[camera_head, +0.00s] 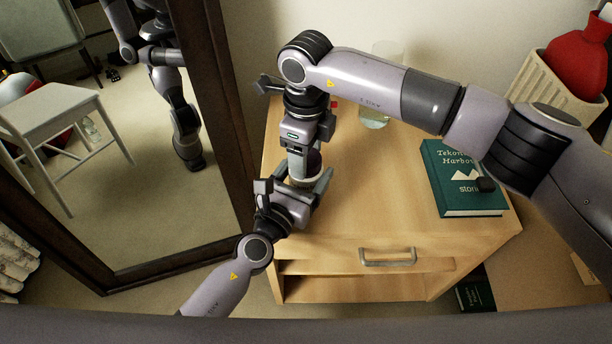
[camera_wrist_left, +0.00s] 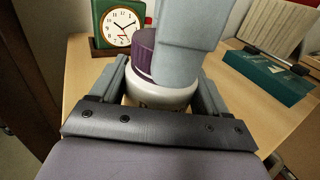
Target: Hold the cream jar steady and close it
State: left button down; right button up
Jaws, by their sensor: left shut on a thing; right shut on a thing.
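The cream jar is a white round jar (camera_wrist_left: 160,94) with a purple lid (camera_wrist_left: 146,56) at its top. The jar (camera_head: 305,181) stands on the wooden cabinet top near its left front edge, largely hidden by my grippers. My left gripper (camera_head: 298,184) is shut on the jar body, one finger on each side, from the front. My right gripper (camera_head: 306,158) comes down from above and is shut on the lid; its pale finger (camera_wrist_left: 192,38) covers much of the lid in the left wrist view. I cannot tell whether the lid is fully seated.
A green clock (camera_wrist_left: 118,25) stands behind the jar. A glass (camera_head: 375,118) stands at the back, and a green book (camera_head: 462,180) lies at the right of the cabinet top (camera_head: 385,190). A framed mirror (camera_head: 222,130) is close on the left.

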jog(key=m, duration=0.6)
jog(key=shift+m, duration=0.3)
jog(key=m, duration=0.5)
jog(key=o, duration=1.2)
jog(key=shift+c, duration=0.2)
jog(key=shift+r, duration=2.25)
jog(key=shift+c, duration=0.5)
